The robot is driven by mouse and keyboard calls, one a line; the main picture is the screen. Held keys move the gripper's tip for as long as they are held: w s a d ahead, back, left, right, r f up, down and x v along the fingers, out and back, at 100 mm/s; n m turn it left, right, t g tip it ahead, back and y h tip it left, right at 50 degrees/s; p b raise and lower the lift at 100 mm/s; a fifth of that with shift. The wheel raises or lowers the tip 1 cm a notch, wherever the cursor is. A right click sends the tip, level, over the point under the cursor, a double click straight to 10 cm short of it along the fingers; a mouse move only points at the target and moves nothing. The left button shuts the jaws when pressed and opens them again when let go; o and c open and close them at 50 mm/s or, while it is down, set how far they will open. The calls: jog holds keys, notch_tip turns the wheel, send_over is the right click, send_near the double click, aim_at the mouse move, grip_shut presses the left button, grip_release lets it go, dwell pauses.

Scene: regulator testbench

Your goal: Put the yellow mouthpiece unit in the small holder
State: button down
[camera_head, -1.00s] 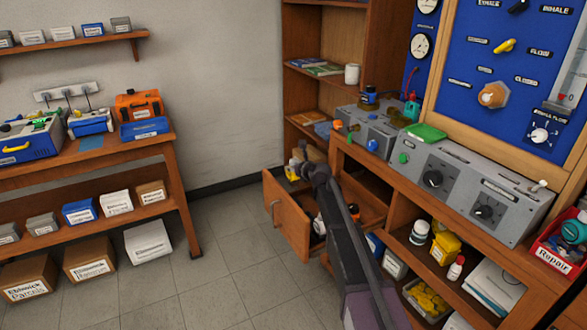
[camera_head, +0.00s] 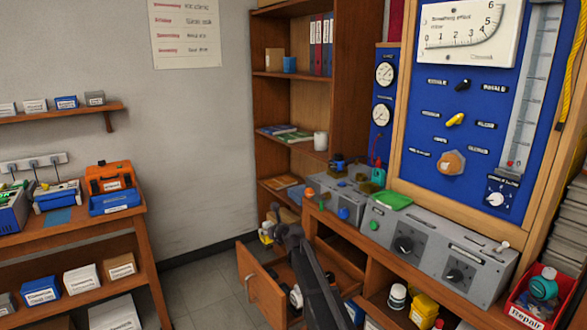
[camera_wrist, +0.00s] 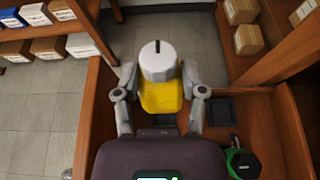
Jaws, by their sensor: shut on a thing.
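The yellow mouthpiece unit (camera_wrist: 160,97), with a yellow body and a white cap with a dark slot, is between my fingers in the wrist view. My gripper (camera_wrist: 161,82) is shut on it from both sides. In the head view my gripper (camera_head: 276,228) is above the open wooden drawer, and the unit (camera_head: 265,237) shows as a small yellow and white patch. The wrist view shows the drawer's floor and walls below the unit. A dark square recess (camera_wrist: 221,110) lies to the right of the unit; I cannot tell whether it is the small holder.
The open drawer (camera_head: 262,285) juts out below the workbench. A dark round thing with green (camera_wrist: 242,160) lies in it. Grey control boxes (camera_head: 440,240) stand on the bench before the blue panel (camera_head: 420,160). A red Repair bin (camera_head: 535,305) is at right. Floor at left is clear.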

notch_tip(320, 180, up, 11)
jog(key=p, duration=0.9)
jog(key=shift+f, duration=0.2)
notch_tip(320, 180, down, 14)
jog(key=b, duration=1.4)
jog(key=shift+f, duration=0.25)
notch_tip(320, 180, up, 21)
jog(key=p, duration=2.1)
jog(key=shift+s, duration=0.1)
